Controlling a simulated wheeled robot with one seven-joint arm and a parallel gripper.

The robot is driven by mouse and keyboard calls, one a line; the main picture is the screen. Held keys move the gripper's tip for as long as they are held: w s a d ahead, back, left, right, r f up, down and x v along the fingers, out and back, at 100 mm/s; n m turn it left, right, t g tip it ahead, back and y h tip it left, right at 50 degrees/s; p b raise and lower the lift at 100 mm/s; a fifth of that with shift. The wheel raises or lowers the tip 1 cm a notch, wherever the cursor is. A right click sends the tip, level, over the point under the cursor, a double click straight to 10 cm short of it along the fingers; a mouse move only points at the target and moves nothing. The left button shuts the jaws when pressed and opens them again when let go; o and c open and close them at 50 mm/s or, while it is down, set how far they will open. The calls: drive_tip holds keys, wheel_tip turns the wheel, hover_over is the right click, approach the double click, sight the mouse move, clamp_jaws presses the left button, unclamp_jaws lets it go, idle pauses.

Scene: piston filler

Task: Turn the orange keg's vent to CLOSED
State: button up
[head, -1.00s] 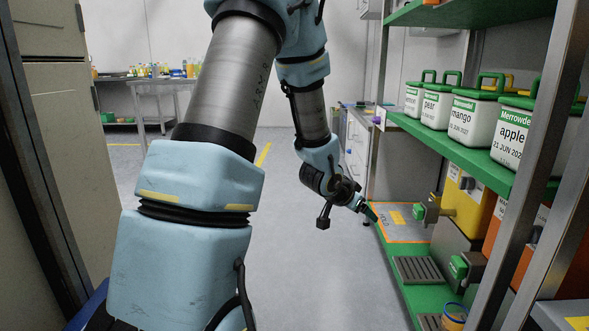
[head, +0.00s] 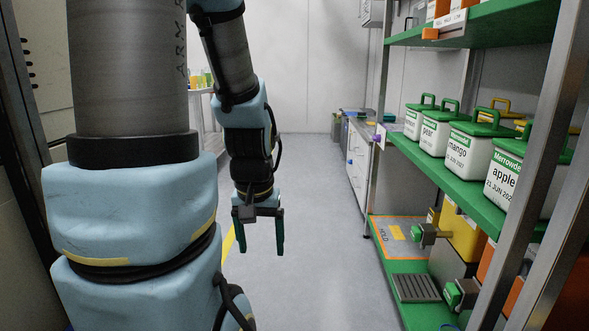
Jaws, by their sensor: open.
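The orange keg (head: 486,262) is on the lower right shelf in the head view, mostly hidden behind the shelf post. A tap with a green block (head: 460,293) sticks out in front of it. No vent or CLOSED marking on the orange keg can be made out. My gripper (head: 259,250) hangs over the aisle floor, fingers down, open and empty. It is left of the shelf and well apart from the keg.
A yellow keg (head: 462,236) with a green tap (head: 424,234) stands farther back. A grey drip grate (head: 416,288) and an orange-edged mat (head: 385,250) lie on the green lower shelf. White labelled tubs (head: 470,152) stand above. The aisle floor (head: 320,220) is clear.

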wheel_tip(320, 180, up, 25)
drive_tip(key=p, duration=2.2)
drive_tip(key=shift+p, duration=0.3)
drive_tip(key=shift+f, duration=0.1)
